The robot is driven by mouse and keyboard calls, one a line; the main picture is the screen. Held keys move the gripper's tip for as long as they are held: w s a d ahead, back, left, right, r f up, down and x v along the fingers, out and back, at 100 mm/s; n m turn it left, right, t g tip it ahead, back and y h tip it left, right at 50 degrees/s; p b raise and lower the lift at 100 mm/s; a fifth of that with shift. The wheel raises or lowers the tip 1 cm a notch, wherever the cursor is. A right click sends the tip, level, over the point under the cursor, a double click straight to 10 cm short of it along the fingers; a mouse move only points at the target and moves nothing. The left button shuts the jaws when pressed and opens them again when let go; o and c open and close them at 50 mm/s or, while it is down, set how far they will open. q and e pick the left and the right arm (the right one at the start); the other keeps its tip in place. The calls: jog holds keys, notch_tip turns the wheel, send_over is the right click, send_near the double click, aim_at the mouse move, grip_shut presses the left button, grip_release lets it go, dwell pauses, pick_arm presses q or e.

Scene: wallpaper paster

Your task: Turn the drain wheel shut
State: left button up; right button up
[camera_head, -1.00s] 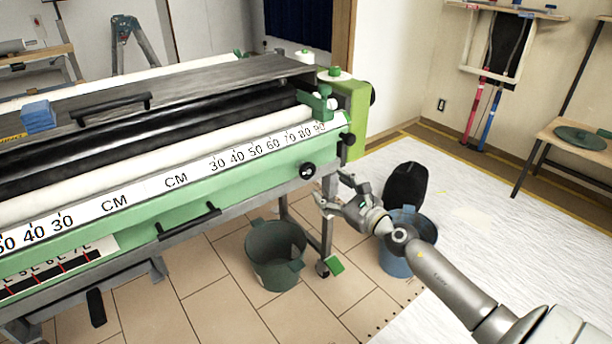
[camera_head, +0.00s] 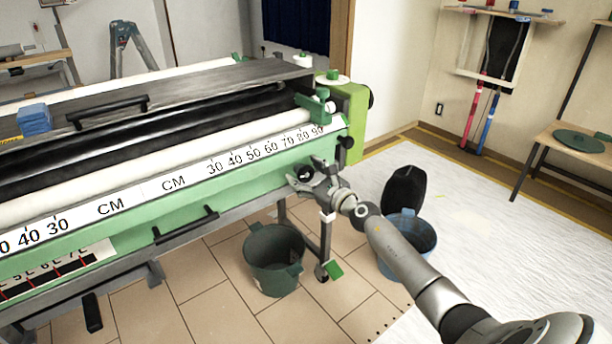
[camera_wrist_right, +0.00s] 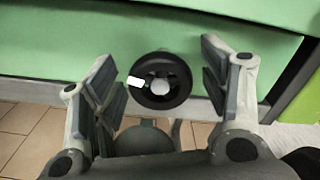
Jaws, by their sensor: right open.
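The drain wheel (camera_head: 304,173) is a small black wheel on the green front panel of the pasting machine (camera_head: 262,178), near its right end. In the right wrist view the wheel (camera_wrist_right: 160,81) shows as a black ring with a pale hub and a white mark on its left side. My right gripper (camera_head: 312,177) is at the wheel in the head view. In the right wrist view my right gripper (camera_wrist_right: 160,78) is open, one finger on each side of the wheel, with gaps between pads and rim. My left gripper is not in view.
A dark green bucket (camera_head: 273,262) stands on the tiles below the machine's right end. A blue bucket (camera_head: 420,258) stands behind my right arm, with a black rounded object (camera_head: 403,190) beside it. A metal leg (camera_head: 326,245) stands below the wheel.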

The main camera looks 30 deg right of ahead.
jog(key=c, duration=1)
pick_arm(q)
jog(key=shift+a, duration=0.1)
pick_arm(e)
jog(key=shift+c, duration=0.2)
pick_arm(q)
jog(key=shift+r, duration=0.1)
pick_arm(e)
jog(key=shift+m, duration=0.4)
jog(key=m+p, duration=0.4)
jog(key=m, duration=0.8)
jog(key=shift+d, duration=0.1)
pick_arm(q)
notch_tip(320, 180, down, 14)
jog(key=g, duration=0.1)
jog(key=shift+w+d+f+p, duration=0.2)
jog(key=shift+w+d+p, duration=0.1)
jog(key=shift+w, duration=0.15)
pick_arm(e)
jog(key=shift+m, duration=1.2)
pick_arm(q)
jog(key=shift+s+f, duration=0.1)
